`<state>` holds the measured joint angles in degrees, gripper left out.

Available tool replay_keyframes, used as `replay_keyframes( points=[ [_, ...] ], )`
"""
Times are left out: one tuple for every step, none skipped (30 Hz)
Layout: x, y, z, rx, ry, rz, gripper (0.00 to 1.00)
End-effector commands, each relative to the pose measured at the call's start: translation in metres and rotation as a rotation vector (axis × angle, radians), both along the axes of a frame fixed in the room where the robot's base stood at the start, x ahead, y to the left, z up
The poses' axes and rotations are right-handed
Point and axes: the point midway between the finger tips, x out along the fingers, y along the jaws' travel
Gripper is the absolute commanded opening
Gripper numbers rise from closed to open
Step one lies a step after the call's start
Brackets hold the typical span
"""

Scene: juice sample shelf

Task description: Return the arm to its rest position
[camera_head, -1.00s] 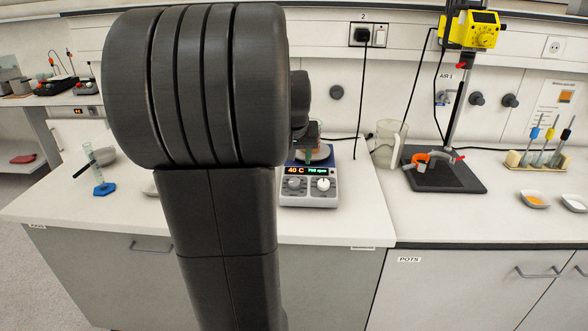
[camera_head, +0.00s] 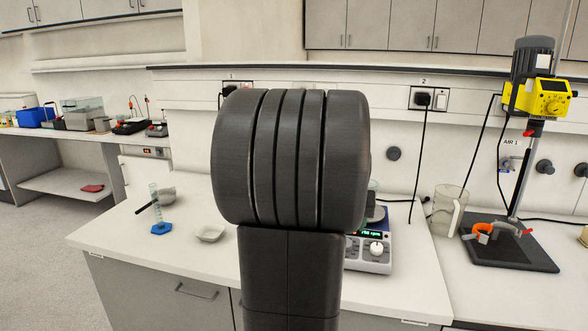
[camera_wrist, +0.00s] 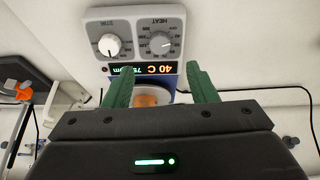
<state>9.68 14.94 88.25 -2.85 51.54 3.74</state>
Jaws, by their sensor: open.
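My gripper (camera_wrist: 158,88) shows in the wrist view with two green fingers spread apart and nothing between them. Beyond the fingers is a hotplate stirrer (camera_wrist: 135,40) with two knobs and a lit display reading 40 C. An orange-topped round thing, partly hidden, shows behind the gripper body. In the head view my dark arm stands in the middle and hides the gripper and most of the hotplate (camera_head: 368,256). Part of a glass vessel shows at the arm's right edge, on the hotplate.
A white dish (camera_head: 210,233), a cylinder on a blue base (camera_head: 161,228) and a grey bowl (camera_head: 166,193) stand left of my arm. A clear jug (camera_head: 447,212) and a yellow overhead stirrer (camera_head: 540,97) on a dark-based stand are at right.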

Motion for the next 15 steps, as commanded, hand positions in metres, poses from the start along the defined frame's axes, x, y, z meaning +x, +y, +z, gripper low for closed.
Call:
replay_keyframes(
  points=[
    [0.004, -0.001, -0.011, 0.001, 0.005, 0.0, 0.52],
    [0.007, -0.002, -0.017, 0.001, 0.005, 0.0, 0.52],
    [0.01, -0.003, -0.024, 0.001, 0.005, 0.0, 0.52],
    [0.012, -0.003, -0.029, 0.001, 0.005, 0.0, 0.52],
    [0.015, -0.004, -0.035, 0.001, 0.006, 0.0, 0.52],
    [0.018, -0.005, -0.042, 0.001, 0.005, 0.0, 0.52],
    [0.02, -0.006, -0.047, 0.001, 0.006, 0.0, 0.52],
    [0.023, -0.006, -0.051, 0.001, 0.004, 0.0, 0.52],
    [0.025, -0.007, -0.057, 0.001, 0.005, 0.0, 0.52],
    [0.027, -0.007, -0.061, 0.001, 0.004, 0.0, 0.52],
    [0.029, -0.008, -0.065, 0.001, 0.003, 0.0, 0.52],
    [0.031, -0.008, -0.069, 0.001, 0.003, 0.0, 0.52],
    [0.032, -0.009, -0.072, 0.001, 0.003, 0.0, 0.52],
    [0.034, -0.009, -0.075, 0.0, 0.002, 0.0, 0.52],
    [0.035, -0.01, -0.078, 0.0, 0.002, 0.0, 0.52]
  ],
)
